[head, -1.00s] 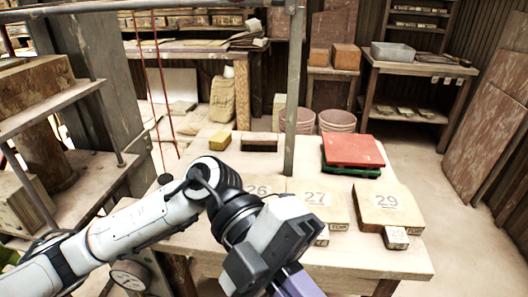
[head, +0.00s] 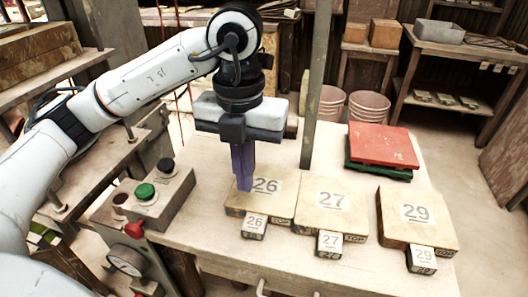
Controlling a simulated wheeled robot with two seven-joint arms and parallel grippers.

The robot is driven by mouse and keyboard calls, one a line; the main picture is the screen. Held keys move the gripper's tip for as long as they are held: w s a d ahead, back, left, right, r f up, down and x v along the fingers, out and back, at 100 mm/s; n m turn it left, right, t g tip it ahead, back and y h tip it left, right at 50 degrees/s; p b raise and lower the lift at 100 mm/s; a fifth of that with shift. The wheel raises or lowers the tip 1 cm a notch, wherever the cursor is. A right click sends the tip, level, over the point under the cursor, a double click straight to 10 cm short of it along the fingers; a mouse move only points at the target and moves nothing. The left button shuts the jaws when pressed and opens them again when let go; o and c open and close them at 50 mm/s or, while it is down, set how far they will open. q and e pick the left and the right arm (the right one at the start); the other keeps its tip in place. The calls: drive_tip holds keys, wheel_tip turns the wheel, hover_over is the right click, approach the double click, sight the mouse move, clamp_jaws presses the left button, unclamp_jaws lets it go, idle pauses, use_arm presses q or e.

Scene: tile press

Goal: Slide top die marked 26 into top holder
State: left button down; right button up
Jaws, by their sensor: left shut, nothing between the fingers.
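The die marked 26 (head: 270,203) is a flat pale wooden block lying on the table, with a small 26 tag block (head: 254,227) at its front edge. My left gripper (head: 245,188) points down with its purple fingers shut and empty, at the left part of this die. I cannot tell whether the fingertips touch it. The die marked 27 (head: 318,224) and the die marked 29 (head: 429,233) lie to the right, each with its own small tag in front. The top holder cannot be made out. My right gripper is not in view.
A control box (head: 155,200) with green and black buttons and a red knob stands left of the table. Red and green slabs (head: 384,146) lie stacked at the back right. A grey post (head: 316,90) rises behind the dies.

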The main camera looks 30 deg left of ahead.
use_arm(q)
drive_tip(key=p, duration=0.1)
approach(264, 154)
drive_tip(key=s+d, duration=0.2)
drive_tip(key=s, duration=0.1)
drive_tip(key=shift+s+d+f, duration=0.2)
drive_tip(key=shift+s, duration=0.05)
wheel_tip(264, 154, down, 5)
drive_tip(key=shift+s+r, duration=0.1)
drive_tip(key=shift+s+f, duration=0.1)
drive_tip(key=shift+f, duration=0.1)
drive_tip(key=shift+s+d, duration=0.1)
drive_tip(key=shift+s, duration=0.3)
